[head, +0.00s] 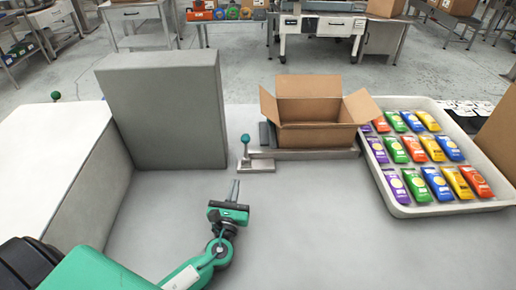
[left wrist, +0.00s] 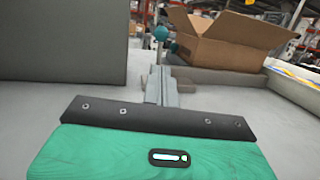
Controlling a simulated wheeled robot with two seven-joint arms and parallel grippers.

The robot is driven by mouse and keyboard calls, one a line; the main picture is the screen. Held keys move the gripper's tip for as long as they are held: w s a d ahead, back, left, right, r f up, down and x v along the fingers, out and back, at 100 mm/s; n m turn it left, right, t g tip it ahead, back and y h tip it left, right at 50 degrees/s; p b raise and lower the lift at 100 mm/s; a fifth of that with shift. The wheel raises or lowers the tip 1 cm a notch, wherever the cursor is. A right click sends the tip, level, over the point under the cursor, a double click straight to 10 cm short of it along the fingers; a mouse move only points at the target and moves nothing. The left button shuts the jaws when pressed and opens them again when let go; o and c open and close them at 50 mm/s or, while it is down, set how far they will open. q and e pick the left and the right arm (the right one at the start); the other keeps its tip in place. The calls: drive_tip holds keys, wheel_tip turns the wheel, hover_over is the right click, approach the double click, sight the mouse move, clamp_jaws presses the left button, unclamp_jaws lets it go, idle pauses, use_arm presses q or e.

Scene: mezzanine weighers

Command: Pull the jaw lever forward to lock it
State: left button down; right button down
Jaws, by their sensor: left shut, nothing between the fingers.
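The jaw lever (head: 245,146) is a short rod with a teal ball knob, standing about upright on a small metal base plate beside the jaw. In the left wrist view its teal knob (left wrist: 160,33) shows just beyond my fingers. The open cardboard box (head: 315,108) sits on a metal plate to the right of the lever, with a grey jaw block at its left side. My left gripper (head: 234,185) is shut and empty, in front of the lever and a little to its left, apart from it in the head view. My right gripper is not in view.
A tall grey block (head: 165,110) stands left of the lever. A white tray (head: 401,209) of colourful packets lies at the right. A white box-like surface (head: 50,165) is at the far left. The grey table (head: 310,230) is clear in front.

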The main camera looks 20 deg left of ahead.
use_arm(q)
drive_tip(key=shift+r, duration=0.2)
drive_tip(key=p, duration=0.2)
approach(245, 143)
drive_tip(key=x, duration=0.5)
drive_tip(key=shift+w+a+r, duration=0.1)
drive_tip(key=shift+w+a, duration=0.05)
drive_tip(key=shift+w, duration=0.05)
drive_tip(key=shift+w+a+r, duration=0.1)
drive_tip(key=shift+w+a, duration=0.05)
drive_tip(key=shift+w, duration=0.55)
